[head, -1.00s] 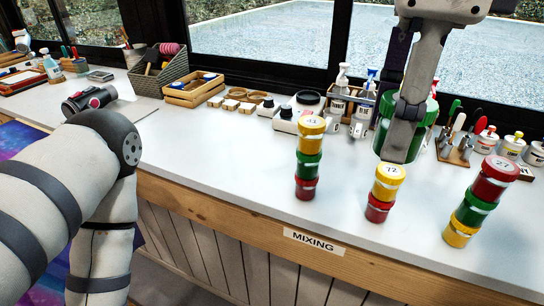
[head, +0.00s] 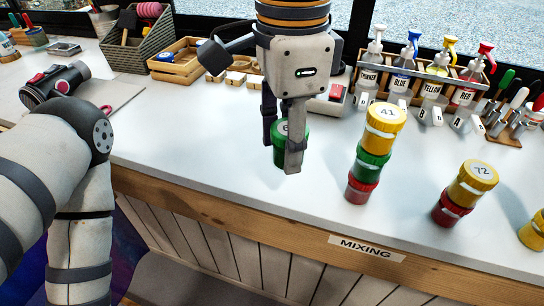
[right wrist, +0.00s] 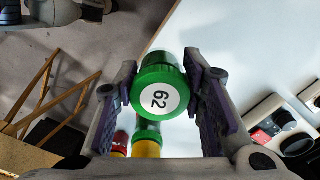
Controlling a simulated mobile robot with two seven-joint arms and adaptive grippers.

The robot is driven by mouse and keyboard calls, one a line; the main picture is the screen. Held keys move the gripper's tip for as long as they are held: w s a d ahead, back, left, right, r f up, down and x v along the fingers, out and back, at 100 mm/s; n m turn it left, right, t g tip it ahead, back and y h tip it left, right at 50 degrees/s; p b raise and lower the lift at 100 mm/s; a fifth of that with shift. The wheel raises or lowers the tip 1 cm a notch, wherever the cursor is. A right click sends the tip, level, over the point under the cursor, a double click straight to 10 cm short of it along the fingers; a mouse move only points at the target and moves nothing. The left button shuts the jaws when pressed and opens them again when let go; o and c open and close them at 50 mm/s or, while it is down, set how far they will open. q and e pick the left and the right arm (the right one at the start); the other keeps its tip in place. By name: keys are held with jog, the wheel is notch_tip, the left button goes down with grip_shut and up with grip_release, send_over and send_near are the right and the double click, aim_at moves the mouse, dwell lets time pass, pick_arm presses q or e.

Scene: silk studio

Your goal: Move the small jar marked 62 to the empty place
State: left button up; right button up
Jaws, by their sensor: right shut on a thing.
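The small green jar marked 62 (head: 279,156) is between the fingers of my right gripper (head: 283,150), left of the nearest jar stack. In the right wrist view the round white label on the jar (right wrist: 158,97) reads 62, and both fingers close on its sides. In the head view a finger covers part of it. I cannot tell whether it touches the table. A stack of yellow, green and red jars, top marked 41 (head: 385,122), stands to its right. Farther right, a yellow jar marked 72 (head: 473,183) sits on a red jar (head: 450,209). My left gripper is out of view.
A yellow jar (head: 534,236) is cut by the right edge. Behind are a rack of pump bottles (head: 425,75), a tool holder (head: 508,125) and wooden trays (head: 180,66). A dark device (head: 62,83) lies left. The front counter left of the stacks is clear.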

send_over(274, 175)
jog(key=f, duration=0.5)
jog(key=shift+s+f+b, duration=0.35)
jog(key=shift+s+b, duration=0.05)
jog(key=shift+w+f, duration=0.2)
jog(key=shift+f, duration=0.7)
jog(key=shift+w+f, duration=0.15)
jog(key=shift+f, duration=0.75)
jog(key=shift+f, duration=0.15)
jog(key=o, duration=1.2)
jog(key=shift+c, duration=0.2)
notch_tip(274, 175, up, 12)
